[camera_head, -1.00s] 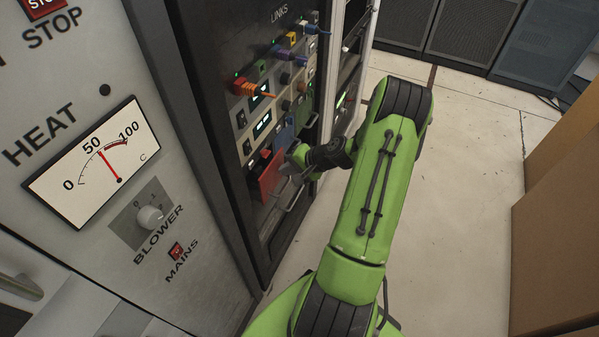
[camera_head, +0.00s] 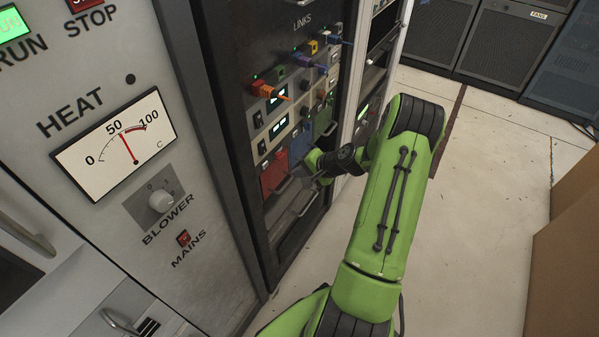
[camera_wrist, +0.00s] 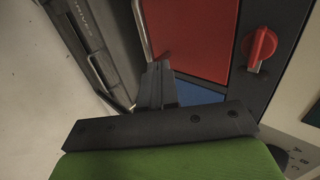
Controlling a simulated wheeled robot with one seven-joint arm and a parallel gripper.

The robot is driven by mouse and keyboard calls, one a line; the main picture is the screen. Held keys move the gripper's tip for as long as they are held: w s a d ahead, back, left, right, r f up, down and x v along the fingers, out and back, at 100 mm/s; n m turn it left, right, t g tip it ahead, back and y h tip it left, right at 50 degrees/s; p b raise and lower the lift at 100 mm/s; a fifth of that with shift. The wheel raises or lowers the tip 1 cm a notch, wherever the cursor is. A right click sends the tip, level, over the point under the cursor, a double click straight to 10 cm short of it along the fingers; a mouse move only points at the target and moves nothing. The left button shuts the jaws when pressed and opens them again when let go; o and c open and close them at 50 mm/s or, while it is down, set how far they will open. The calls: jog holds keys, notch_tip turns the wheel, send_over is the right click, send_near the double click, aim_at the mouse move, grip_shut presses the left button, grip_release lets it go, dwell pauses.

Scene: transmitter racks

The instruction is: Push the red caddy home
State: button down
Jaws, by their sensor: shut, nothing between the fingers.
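The red caddy (camera_head: 273,177) sits low in the dark rack in the head view, with its red face looking close to the rack front. In the wrist view its red face (camera_wrist: 200,35) fills the upper middle, with a metal handle bar (camera_wrist: 141,28) along its left edge. My gripper (camera_wrist: 158,82) is shut and empty, with its fingertips at the lower left corner of the red face. Whether they touch it I cannot tell. In the head view my gripper (camera_head: 300,172) is just right of the caddy, partly hidden by my wrist.
A blue caddy (camera_head: 301,146) is beside the red one; blue also shows below the red face in the wrist view (camera_wrist: 198,94). A red knob (camera_wrist: 260,48) is right of it. Cables (camera_head: 270,91) plug in above. Cardboard boxes (camera_head: 565,245) stand right; the floor between is clear.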

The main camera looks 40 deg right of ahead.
jog(key=p+v, duration=0.2)
jog(key=v, duration=0.8)
jog(key=shift+p, duration=0.35)
jog(key=shift+s+d, duration=0.1)
jog(key=s+a+r+n+g+h+p, duration=0.1)
jog(key=a+r+n+g+p, duration=0.15)
jog(key=a+r+n, duration=0.5)
jog(key=s+a+r+n+g+h+p, duration=0.1)
jog(key=s+a+r+n+g+p, duration=0.15)
jog(key=a+r, duration=0.85)
jog(key=s+a+r+n+t+h+p, duration=0.1)
jog(key=s+a+r+n+p, duration=0.3)
jog(key=s+a+r, duration=0.3)
jog(key=s+r, duration=0.5)
jog(key=s, duration=0.2)
jog(key=shift+s+t, duration=0.15)
jog(key=shift+t, duration=0.25)
jog(key=shift+a, duration=0.15)
